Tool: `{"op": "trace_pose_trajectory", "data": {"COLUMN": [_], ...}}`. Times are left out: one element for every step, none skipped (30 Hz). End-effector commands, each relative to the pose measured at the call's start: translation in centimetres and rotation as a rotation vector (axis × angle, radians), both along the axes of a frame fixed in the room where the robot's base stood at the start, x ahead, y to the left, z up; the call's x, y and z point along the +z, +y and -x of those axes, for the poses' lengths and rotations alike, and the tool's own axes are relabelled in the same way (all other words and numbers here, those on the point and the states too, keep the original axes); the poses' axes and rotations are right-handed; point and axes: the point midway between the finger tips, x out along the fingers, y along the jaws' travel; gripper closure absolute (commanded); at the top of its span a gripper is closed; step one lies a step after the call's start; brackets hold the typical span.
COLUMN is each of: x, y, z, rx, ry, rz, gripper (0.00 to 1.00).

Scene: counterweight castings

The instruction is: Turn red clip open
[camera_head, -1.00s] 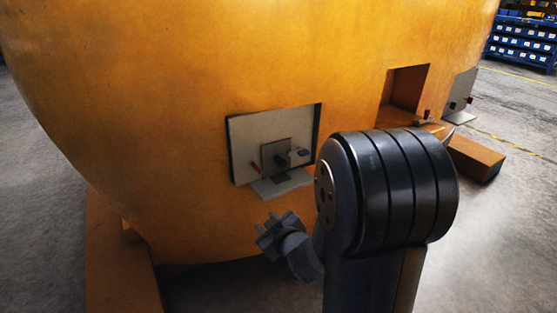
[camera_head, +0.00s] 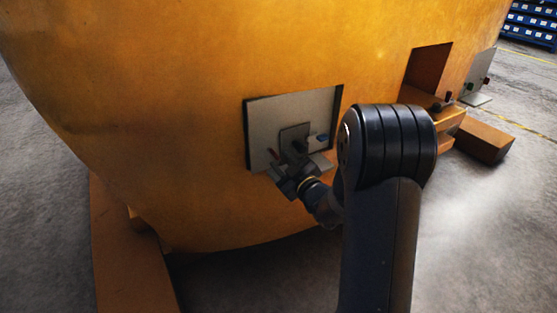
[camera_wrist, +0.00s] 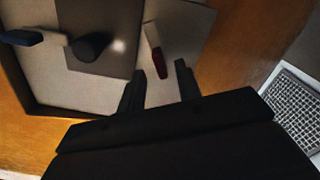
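The red clip (camera_wrist: 160,64) is a small bar with a pale upper part and a red end. In the head view the red clip (camera_head: 272,156) is small, close to my gripper, on the panel (camera_head: 268,119) set in the orange casting. My gripper (camera_wrist: 159,86) is open, its two dark fingers apart. The red end lies between and just beyond the fingertips, with no contact visible. My gripper (camera_head: 283,173) covers the panel's lower part in the head view.
A dark knob (camera_wrist: 91,46) stands out from a darker plate left of the red clip. A blue clip (camera_wrist: 20,37) is further left. An orange block (camera_head: 483,139) lies right of my arm. A second grey plate (camera_head: 481,74) stands beyond a recess (camera_head: 430,68).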

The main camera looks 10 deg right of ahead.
Motion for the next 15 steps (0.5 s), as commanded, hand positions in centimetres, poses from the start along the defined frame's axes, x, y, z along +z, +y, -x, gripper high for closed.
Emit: {"op": "trace_pose_trajectory", "data": {"x": [-0.1,-0.1,-0.1,-0.1,-0.1,-0.1,0.0,0.0,0.0,0.0,0.0,0.0,0.0,0.0,0.0], "y": [0.3,0.4,0.5,0.6,0.7,0.8,0.8,0.9,0.9,0.9,0.9,0.9,0.9,0.9,0.9], "z": [-0.7,-1.1,-1.5,-1.8,-2.0,-2.3,-2.4,-2.5,-2.6,-2.6,-2.7,-2.7,-2.7,-2.7,-2.7], "rx": [0.002,0.001,0.0,0.0,0.0,0.0,0.001,0.001,0.001,0.0,0.0,0.0,0.0,0.0,0.0], "ry": [-0.002,-0.002,-0.001,-0.001,-0.001,-0.001,0.0,0.0,0.0,0.0,0.0,0.0,0.0,0.0,0.0], "rz": [0.0,0.0,0.001,0.001,0.001,0.0,0.0,0.0,0.0,-0.001,-0.001,-0.001,-0.001,-0.001,-0.001], "gripper": [0.67,0.67,0.67,0.67,0.67,0.67,0.67,0.67,0.67,0.67,0.67,0.67,0.67,0.67,0.67]}}
